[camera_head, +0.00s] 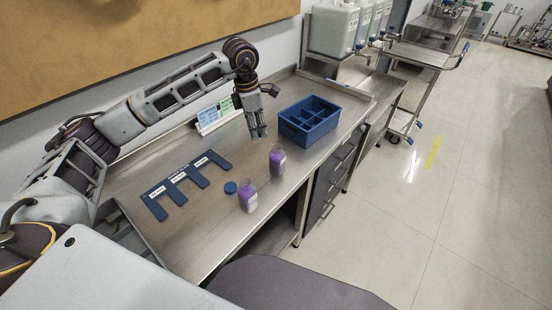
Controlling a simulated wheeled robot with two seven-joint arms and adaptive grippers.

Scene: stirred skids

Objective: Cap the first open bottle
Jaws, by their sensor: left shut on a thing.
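Two bottles with purple contents and pale labels stand upright on the steel bench: a nearer bottle (248,197) and a farther bottle (277,161). I see no blue cap on either bottle. A loose blue cap (230,188) lies on the bench just left of the nearer bottle. My left gripper (259,131) points down behind and left of the farther bottle, apart from it. It is shut on a small blue thing, which looks like a cap but is mostly hidden by the fingers. My right gripper is not in view.
A blue divided crate (309,133) stands right of the gripper. A dark blue slotted rack (165,192) with white labels lies at the left. Coloured cards in a stand (208,126) are near the wall. The bench's front edge is close to both bottles.

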